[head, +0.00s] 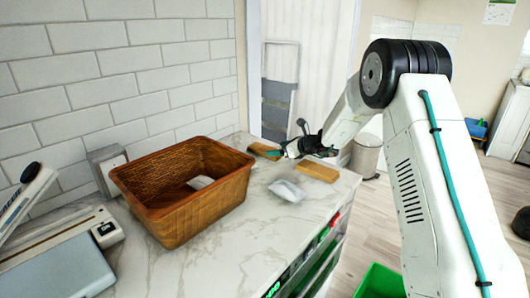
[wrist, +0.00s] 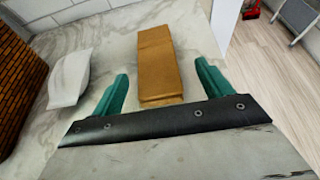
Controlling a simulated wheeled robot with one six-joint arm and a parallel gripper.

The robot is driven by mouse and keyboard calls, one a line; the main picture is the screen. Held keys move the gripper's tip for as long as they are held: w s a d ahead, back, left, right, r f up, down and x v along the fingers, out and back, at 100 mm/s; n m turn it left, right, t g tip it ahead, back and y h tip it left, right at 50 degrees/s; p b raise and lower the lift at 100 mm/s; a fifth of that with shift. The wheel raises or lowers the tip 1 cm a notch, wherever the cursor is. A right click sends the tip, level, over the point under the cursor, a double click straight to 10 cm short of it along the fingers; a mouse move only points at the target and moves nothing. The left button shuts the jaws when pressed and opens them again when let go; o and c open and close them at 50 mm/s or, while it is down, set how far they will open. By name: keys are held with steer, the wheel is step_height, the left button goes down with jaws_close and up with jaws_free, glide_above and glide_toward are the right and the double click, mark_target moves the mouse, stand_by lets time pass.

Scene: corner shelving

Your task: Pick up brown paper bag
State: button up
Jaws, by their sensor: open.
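A brown paper bag (wrist: 160,58) lies flat on the marble counter in the wrist view, between the lines of my gripper's two teal fingers (wrist: 162,72). The fingers are apart, with nothing held. In the head view my gripper (head: 278,151) is over the far end of the counter. A brown block-like bag (head: 318,171) lies there near the counter's right edge. A second brown piece (head: 257,147) shows behind the gripper, partly hidden.
A white packet (head: 286,191) lies on the counter; one also shows in the wrist view (wrist: 70,78). A brown wicker basket (head: 190,215) stands left, with something white inside. Tiled wall bounds the left; floor drops off right.

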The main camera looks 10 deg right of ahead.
mark_target(270, 149)
steer(key=x, duration=0.4)
steer(key=shift+s+a, duration=0.2)
steer(key=shift+s, duration=0.05)
steer(key=shift+w+a+f, duration=0.1)
steer(key=shift+w+a, duration=0.1)
steer(key=shift+w, duration=0.1)
steer(key=c, duration=1.1)
steer(key=shift+o, duration=0.2)
